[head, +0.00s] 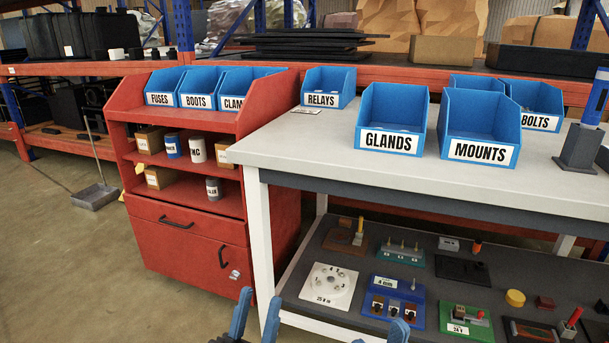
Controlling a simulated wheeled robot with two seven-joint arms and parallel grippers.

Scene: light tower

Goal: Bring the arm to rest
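My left gripper (256,315) shows at the bottom edge, in front of the white bench leg. Its two blue fingers point up and stand apart, with nothing between them. My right gripper (398,330) shows only as a blue fingertip at the bottom edge, right of the left one; the rest is cut off by the frame. The arms themselves are mostly out of view. No object is seen in either gripper.
A grey workbench (300,150) holds blue bins, among them GLANDS (391,142) and MOUNTS (481,152). Its lower shelf (345,240) carries several small parts and fixtures. A red cabinet (190,236) stands left of it. Floor is open at far left.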

